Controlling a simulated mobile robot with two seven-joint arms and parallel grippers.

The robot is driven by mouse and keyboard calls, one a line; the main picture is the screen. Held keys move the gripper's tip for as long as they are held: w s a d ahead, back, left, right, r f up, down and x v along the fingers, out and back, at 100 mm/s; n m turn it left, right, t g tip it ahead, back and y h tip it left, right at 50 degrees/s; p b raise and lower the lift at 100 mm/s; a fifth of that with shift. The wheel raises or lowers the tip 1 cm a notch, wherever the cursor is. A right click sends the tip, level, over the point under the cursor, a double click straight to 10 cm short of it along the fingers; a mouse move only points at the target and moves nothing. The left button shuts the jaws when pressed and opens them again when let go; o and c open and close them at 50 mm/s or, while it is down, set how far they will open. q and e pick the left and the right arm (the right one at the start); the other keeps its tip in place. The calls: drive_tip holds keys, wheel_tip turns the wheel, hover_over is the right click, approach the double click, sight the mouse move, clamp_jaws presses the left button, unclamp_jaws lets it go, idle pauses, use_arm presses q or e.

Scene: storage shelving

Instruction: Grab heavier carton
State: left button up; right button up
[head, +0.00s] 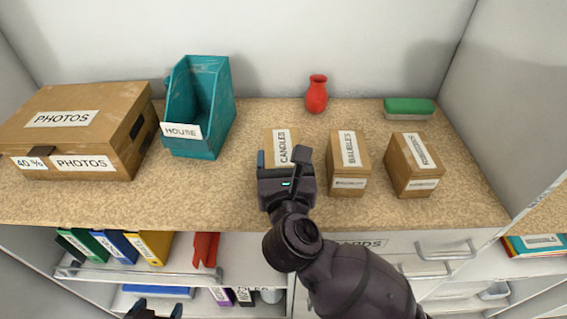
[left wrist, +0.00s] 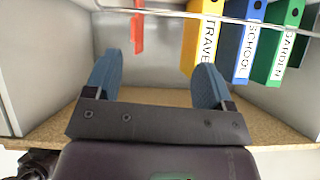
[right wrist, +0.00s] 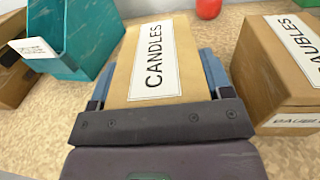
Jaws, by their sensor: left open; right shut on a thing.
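Three small brown cartons stand in a row on the worktop. The left one, the candles carton (head: 281,139), is between the fingers of my right gripper (head: 280,166), which is shut on it. In the right wrist view the candles carton (right wrist: 152,60) fills the space between both blue fingers. The middle carton, the baubles carton (head: 348,162), stands just to the right, apart from the gripper. The right carton (head: 414,165) has a label too small to read. My left gripper (head: 153,312) is open and empty, low in front of the shelf with the binders.
A large photos box (head: 75,130) and a teal file holder (head: 197,108) stand left on the worktop (head: 240,205). A red vase (head: 316,94) and a green-and-white block (head: 409,108) stand at the back. Binders (head: 148,246) and a rail (head: 160,274) are below.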

wheel_tip(320, 180, up, 8)
drive_tip(key=shift+r+p, duration=0.2)
drive_tip(key=shift+p, duration=0.65)
use_arm(q)
drive_tip(key=shift+s+a+r+p, duration=0.15)
drive_tip(key=shift+s+r+p, duration=0.15)
drive_tip(key=shift+r+p, duration=0.25)
drive_tip(key=shift+s+a+r+p, duration=0.1)
drive_tip(key=shift+s+r+p, duration=0.15)
drive_tip(key=shift+r+p, duration=0.25)
use_arm(e)
wheel_tip(320, 180, up, 10)
drive_tip(key=shift+r, duration=0.25)
use_arm(q)
drive_tip(key=shift+w+r, duration=0.3)
drive_tip(key=shift+w, duration=0.05)
